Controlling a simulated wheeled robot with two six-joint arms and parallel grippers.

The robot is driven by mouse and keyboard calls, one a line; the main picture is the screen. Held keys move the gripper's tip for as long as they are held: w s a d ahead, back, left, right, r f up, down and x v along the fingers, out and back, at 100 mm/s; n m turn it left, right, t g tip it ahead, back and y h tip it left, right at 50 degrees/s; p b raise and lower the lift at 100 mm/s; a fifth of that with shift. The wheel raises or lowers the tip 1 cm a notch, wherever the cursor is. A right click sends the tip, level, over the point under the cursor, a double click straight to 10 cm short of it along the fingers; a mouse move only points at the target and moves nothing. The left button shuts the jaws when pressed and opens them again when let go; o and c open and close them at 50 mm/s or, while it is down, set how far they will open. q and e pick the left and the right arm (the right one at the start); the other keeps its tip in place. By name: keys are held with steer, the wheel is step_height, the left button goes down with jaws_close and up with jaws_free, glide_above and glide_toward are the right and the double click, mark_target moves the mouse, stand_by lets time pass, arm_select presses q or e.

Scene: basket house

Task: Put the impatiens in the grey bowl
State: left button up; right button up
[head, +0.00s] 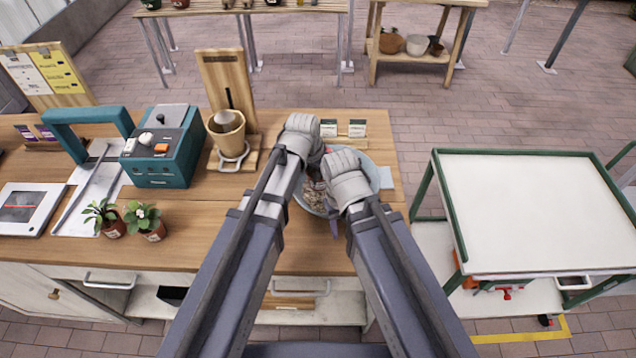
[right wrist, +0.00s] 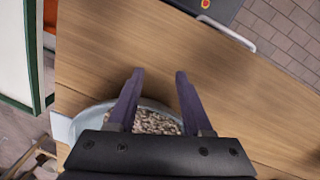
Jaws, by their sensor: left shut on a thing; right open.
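The grey bowl (head: 376,175) stands on the wooden bench below both my arms, partly hidden. It also shows in the right wrist view (right wrist: 88,120), with speckled gravel-like fill in it. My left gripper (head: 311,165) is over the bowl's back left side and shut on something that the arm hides. My right gripper (right wrist: 158,82) is open and empty, its purple fingers apart over the bowl; it also shows in the head view (head: 335,215). A potted plant with pale flowers (head: 145,221) and a leafy potted plant (head: 104,218) stand at the left; I cannot tell which is the impatiens.
A teal machine (head: 163,148) and a wooden stand with a beige pot (head: 228,128) are left of the bowl. Two small cards (head: 357,128) stand behind it. A white-topped green table (head: 535,210) is across a gap at the right.

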arm_select(q)
steer(key=shift+f+b, duration=0.95)
steer(key=shift+f, duration=0.45)
arm_select(e)
steer(key=shift+f, duration=1.4)
arm_select(q)
steer(key=shift+f, duration=0.15)
arm_select(e)
steer(key=shift+f, duration=0.1)
arm_select(q)
steer(key=o, duration=1.3)
steer(key=p+v, duration=1.1)
steer(key=v, duration=0.1)
steer(key=shift+r+p, duration=0.2)
steer(key=shift+p, duration=0.15)
arm_select(e)
step_height(320, 180, up, 12)
arm_select(q)
steer(key=shift+s+f, duration=0.1)
steer(key=shift+f, duration=0.05)
arm_select(e)
steer(key=shift+f, duration=0.15)
